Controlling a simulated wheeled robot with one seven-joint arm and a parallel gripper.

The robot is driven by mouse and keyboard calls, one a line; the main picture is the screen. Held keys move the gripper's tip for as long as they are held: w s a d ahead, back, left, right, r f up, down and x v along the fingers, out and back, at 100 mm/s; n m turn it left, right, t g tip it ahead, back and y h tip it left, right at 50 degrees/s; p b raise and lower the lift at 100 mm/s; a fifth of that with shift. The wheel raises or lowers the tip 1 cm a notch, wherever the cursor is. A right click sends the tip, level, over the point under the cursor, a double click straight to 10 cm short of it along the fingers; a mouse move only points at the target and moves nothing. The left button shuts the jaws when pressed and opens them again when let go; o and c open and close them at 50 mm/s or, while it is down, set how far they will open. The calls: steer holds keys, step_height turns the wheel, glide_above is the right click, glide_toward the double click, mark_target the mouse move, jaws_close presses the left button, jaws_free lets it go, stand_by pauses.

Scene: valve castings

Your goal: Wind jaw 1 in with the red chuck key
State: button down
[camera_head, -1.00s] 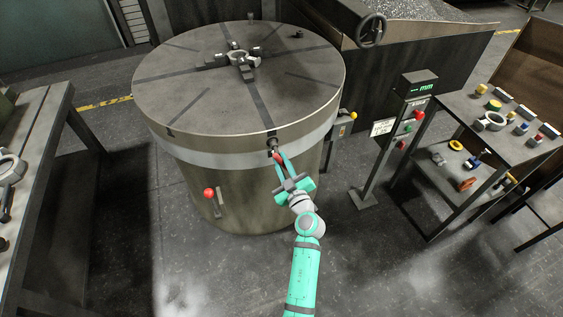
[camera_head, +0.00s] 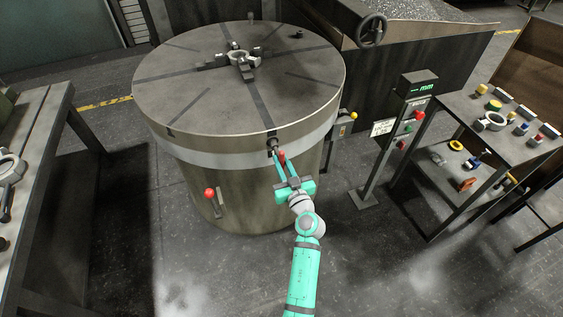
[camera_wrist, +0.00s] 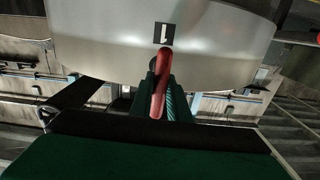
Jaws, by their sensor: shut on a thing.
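The round chuck table (camera_head: 230,105) stands in the middle of the head view, with a ring casting (camera_head: 238,57) among the jaws at its centre. My gripper (camera_head: 279,160) is at the near rim, shut on the red chuck key (camera_head: 282,157). In the wrist view the red key (camera_wrist: 159,85) stands between my fingers, in front of the chuck's side wall. A dark plate marked 1 (camera_wrist: 164,34) is on that wall just above the key. The key's far end is at a dark socket below the plate; how deep it sits is hidden.
A red-knobbed lever (camera_head: 210,193) stands out from the chuck's base at left. A button post (camera_head: 402,130) with a lit display and a parts table (camera_head: 470,110) are to the right. A bench (camera_head: 45,130) is at left. The floor around my arm is clear.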

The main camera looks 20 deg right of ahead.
steer(key=shift+a+r, duration=0.1)
steer(key=shift+s, duration=2)
